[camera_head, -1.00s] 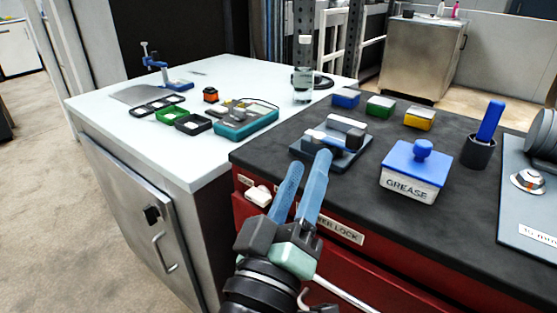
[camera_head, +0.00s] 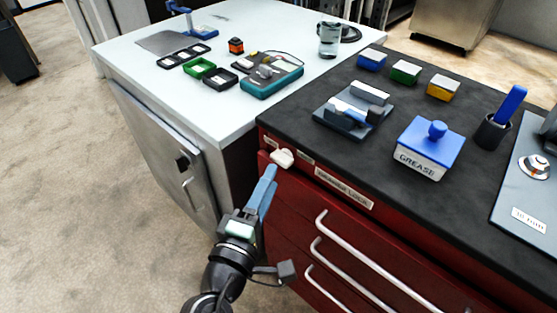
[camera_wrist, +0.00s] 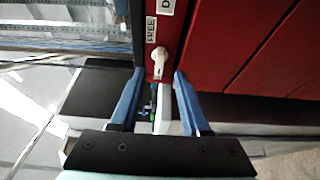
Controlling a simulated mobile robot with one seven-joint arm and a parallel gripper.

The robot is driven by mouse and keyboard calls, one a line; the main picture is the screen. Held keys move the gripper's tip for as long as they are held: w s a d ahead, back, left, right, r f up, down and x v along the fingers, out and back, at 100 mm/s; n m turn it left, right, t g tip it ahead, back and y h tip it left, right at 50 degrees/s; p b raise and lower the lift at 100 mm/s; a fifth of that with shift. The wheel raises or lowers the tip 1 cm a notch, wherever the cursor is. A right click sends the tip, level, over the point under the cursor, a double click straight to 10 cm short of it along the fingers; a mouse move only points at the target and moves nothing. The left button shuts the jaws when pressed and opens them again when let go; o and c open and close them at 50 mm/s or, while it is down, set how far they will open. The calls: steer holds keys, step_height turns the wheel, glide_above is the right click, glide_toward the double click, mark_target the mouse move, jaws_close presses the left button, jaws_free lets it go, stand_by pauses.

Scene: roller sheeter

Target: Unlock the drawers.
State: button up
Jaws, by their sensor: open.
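The drawer lock is a small cream knob (camera_head: 282,158) on the upper left front of the red drawer cabinet (camera_head: 310,190). A plate reading DRAWER LOCK (camera_head: 343,188) is to its right. In the wrist view the knob (camera_wrist: 158,62) sits between labels, one reading FREE (camera_wrist: 151,28). My gripper (camera_head: 269,170) is open, its blue fingertips just below the knob in the head view. In the wrist view my gripper (camera_wrist: 159,75) has one fingertip on each side of the knob's lower end. I cannot tell whether they touch it.
Silver drawer handles (camera_head: 365,262) stick out to the lower right. A grey cabinet (camera_head: 160,145) with a white top stands at the left. The black top (camera_head: 385,130) holds a GREASE box (camera_head: 428,150) and other items. Open floor lies at lower left.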

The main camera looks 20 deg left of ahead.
mark_target(279, 163)
steer(key=shift+w+a, duration=0.15)
steer(key=shift+w, duration=2.6)
steer(key=shift+c, duration=0.2)
jaws_close()
